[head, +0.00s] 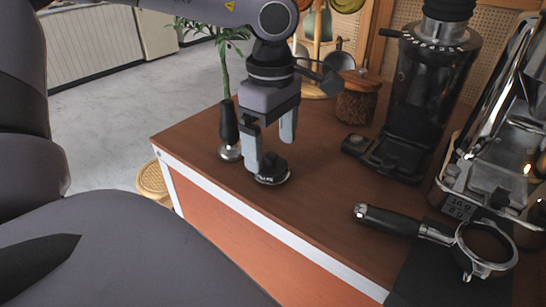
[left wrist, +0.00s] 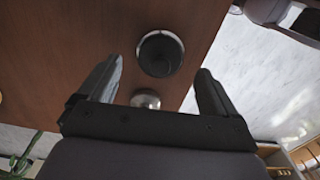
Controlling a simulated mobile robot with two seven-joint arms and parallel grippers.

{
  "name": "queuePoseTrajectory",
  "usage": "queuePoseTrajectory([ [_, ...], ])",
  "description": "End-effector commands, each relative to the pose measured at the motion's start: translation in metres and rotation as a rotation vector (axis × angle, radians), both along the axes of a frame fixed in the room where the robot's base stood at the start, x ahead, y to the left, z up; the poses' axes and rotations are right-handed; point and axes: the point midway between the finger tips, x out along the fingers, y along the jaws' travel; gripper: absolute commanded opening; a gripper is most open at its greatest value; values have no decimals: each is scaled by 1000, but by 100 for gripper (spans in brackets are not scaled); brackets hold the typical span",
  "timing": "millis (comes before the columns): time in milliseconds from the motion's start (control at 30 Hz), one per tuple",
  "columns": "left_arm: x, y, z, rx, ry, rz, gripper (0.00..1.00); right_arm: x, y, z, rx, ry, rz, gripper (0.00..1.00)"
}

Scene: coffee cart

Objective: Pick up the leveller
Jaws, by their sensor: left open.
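The leveller (head: 273,171), a low round black piece with a silver rim, stands on the brown cart top near its front left edge. In the left wrist view the leveller (left wrist: 160,54) lies between the lines of the two fingers, just past their tips. My left gripper (head: 270,155) points down over it, fingers open and spread; one finger hides part of its left side in the head view. The open fingers also show in the left wrist view (left wrist: 159,70), with nothing held between them. My right gripper is not in view.
A tamper (head: 229,133) with a black handle and silver base stands just left of the left gripper. A grinder (head: 410,95), a wooden-lidded jar (head: 357,100) and a portafilter (head: 430,230) stand to the right. The cart top between leveller and portafilter is clear.

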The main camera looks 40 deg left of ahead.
Motion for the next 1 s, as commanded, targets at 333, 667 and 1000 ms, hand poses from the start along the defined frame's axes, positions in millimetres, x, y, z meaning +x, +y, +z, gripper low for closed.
queuePoseTrajectory([
  [333,-1,0,-36,-2,1,1,92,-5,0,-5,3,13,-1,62],
  [667,-1,0,-35,-2,1,1,36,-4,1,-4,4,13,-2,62],
  [1000,-1,0,-34,-2,-1,1,25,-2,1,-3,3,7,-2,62],
])
